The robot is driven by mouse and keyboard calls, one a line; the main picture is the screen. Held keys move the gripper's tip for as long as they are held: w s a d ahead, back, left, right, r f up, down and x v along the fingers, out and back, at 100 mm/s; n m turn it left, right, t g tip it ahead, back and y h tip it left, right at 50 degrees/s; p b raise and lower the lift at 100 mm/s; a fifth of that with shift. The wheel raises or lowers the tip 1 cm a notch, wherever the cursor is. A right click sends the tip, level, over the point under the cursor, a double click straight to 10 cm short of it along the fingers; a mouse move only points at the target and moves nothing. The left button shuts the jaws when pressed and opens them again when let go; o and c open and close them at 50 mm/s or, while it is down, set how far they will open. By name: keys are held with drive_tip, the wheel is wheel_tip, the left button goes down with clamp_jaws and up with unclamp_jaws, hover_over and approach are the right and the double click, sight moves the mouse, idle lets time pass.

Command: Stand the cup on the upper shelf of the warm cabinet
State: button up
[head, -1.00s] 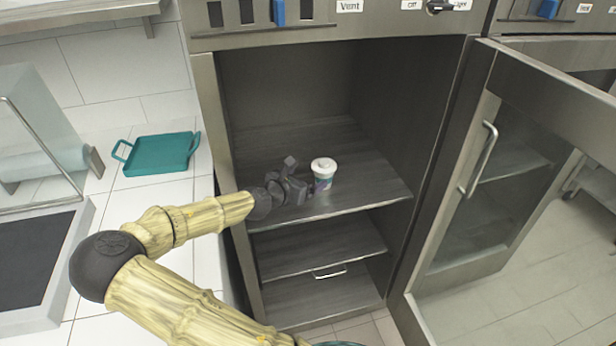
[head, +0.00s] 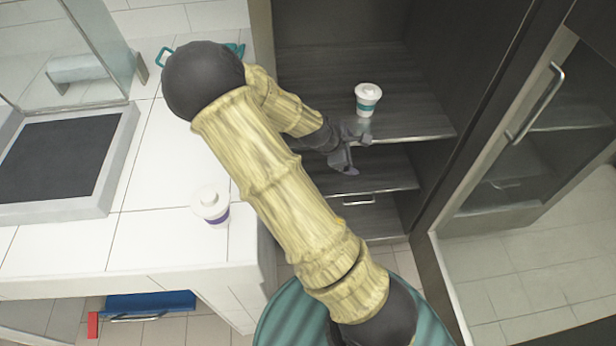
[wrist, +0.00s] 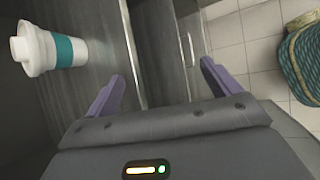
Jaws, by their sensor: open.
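A white lidded cup with a teal band (head: 367,100) stands upright on the upper shelf (head: 415,122) of the open cabinet, close to the shelf's front edge. In the wrist view the cup (wrist: 45,50) is at the upper left, lying sideways in the picture because the camera is turned. My gripper (head: 350,158) is just in front of and below that shelf edge, clear of the cup. Its two purple fingers (wrist: 162,72) are apart with nothing between them.
A second white lidded cup with a purple band (head: 212,207) stands on the white tiled counter (head: 155,240). The lower shelf (head: 390,178) lies below the upper one. The glass cabinet door (head: 520,130) stands open at the right. A teal tray (head: 236,50) is partly hidden behind my arm.

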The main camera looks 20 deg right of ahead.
drive_tip(key=s+a+r+m+y, duration=0.3)
drive_tip(key=s+a+r+m, duration=0.2)
drive_tip(key=s+a+m, duration=0.1)
drive_tip(key=s+a+r+m+y, duration=0.4)
drive_tip(key=s+a+r+m, duration=0.1)
drive_tip(key=a, duration=0.6)
drive_tip(key=s+m, duration=0.1)
drive_tip(key=m, duration=0.1)
drive_tip(key=shift+s+m, duration=0.2)
drive_tip(key=shift+m, duration=0.2)
drive_tip(key=w+p+v, duration=0.3)
drive_tip(key=p+v, duration=1.1)
drive_tip(key=shift+r, duration=0.3)
drive_tip(key=shift+f, duration=0.1)
